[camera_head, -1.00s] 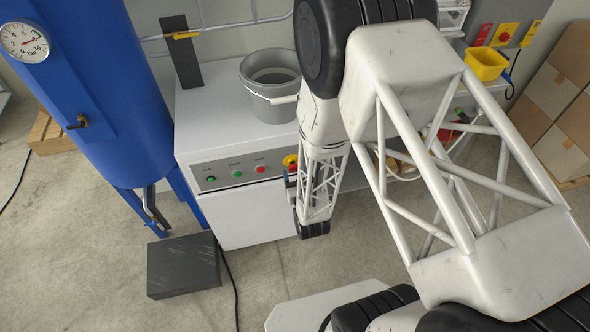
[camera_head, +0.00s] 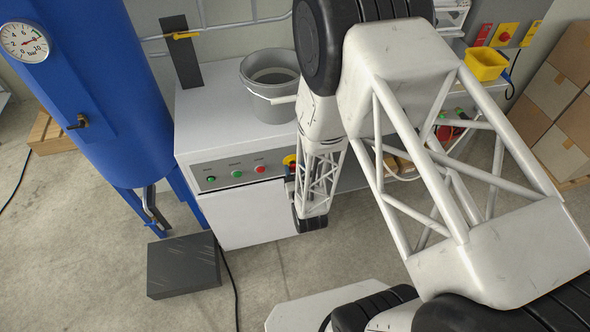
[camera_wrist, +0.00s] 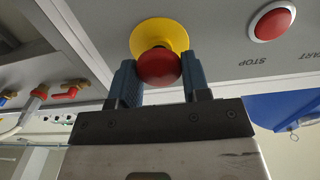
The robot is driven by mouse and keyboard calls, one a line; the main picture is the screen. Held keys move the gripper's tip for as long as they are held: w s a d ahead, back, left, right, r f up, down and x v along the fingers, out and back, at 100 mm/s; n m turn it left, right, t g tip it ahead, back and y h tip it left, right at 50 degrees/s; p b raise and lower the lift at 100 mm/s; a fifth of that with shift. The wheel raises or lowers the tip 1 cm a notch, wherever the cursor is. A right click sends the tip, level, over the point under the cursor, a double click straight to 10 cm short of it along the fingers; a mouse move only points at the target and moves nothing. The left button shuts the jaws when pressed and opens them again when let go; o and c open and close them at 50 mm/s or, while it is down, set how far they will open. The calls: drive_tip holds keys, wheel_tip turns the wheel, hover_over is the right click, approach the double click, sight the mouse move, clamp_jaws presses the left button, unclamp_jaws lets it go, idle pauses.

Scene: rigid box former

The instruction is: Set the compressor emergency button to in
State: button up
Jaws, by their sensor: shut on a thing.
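The compressor emergency button (camera_wrist: 158,69) is a red mushroom head in front of a round yellow plate (camera_wrist: 150,33) on the grey panel in the wrist view. In the head view only part of the yellow plate (camera_head: 289,160) shows at the right end of the compressor panel, and my wrist hides the rest. My gripper (camera_wrist: 160,76) has its two blue-grey fingers on either side of the red head and is shut on it. How far the button is pressed in cannot be told.
The panel (camera_head: 222,174) also carries a green button (camera_head: 237,173) and a red stop button (camera_head: 260,169), also in the wrist view (camera_wrist: 271,20). A blue tank (camera_head: 95,90) stands left.

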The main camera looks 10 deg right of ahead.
drive_tip(key=shift+w, duration=0.5)
clamp_jaws()
drive_tip(key=o, duration=1.2)
unclamp_jaws()
drive_tip(key=s, duration=0.8)
drive_tip(key=shift+w, duration=0.1)
